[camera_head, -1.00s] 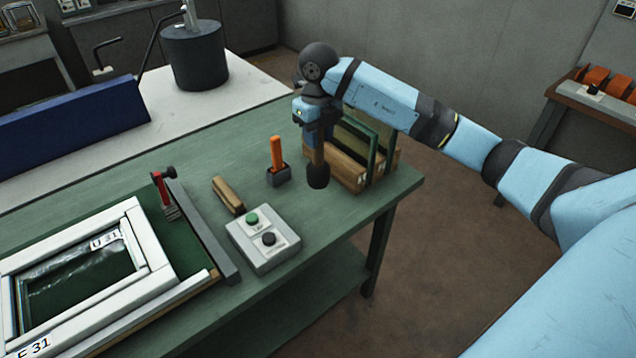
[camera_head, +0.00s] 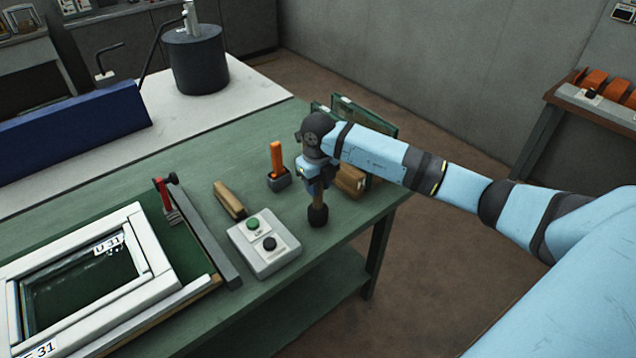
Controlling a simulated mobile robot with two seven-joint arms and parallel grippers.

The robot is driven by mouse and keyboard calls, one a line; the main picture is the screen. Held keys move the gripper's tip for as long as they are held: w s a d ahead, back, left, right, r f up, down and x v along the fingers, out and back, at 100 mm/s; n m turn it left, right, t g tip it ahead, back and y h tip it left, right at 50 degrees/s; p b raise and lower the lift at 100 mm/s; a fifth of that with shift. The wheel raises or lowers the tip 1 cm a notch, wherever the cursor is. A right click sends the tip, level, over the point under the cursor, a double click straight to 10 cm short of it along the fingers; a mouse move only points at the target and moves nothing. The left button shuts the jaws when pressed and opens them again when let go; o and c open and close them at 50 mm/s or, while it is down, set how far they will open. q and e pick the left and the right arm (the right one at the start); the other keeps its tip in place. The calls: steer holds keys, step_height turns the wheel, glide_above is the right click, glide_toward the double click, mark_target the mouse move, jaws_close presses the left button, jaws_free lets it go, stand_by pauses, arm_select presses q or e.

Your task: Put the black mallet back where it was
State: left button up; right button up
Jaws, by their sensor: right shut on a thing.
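The black mallet (camera_head: 318,215) has a dark head and a brown handle. My right gripper (camera_head: 318,184) is shut on its handle and holds it upright, head down. The head is over the green table's right part, right of the grey button box; I cannot tell whether it touches the table top. The fingertips are partly hidden by the gripper body. My left gripper is not in view.
A grey box (camera_head: 264,251) with green and black buttons stands left of the mallet. An orange-handled tool (camera_head: 277,158) stands in a small dark holder behind. A wooden block (camera_head: 229,200), a white frame (camera_head: 157,252) and a red clamp (camera_head: 167,200) lie further left.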

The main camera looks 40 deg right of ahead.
steer(key=o, duration=0.9)
steer(key=shift+f, duration=0.1)
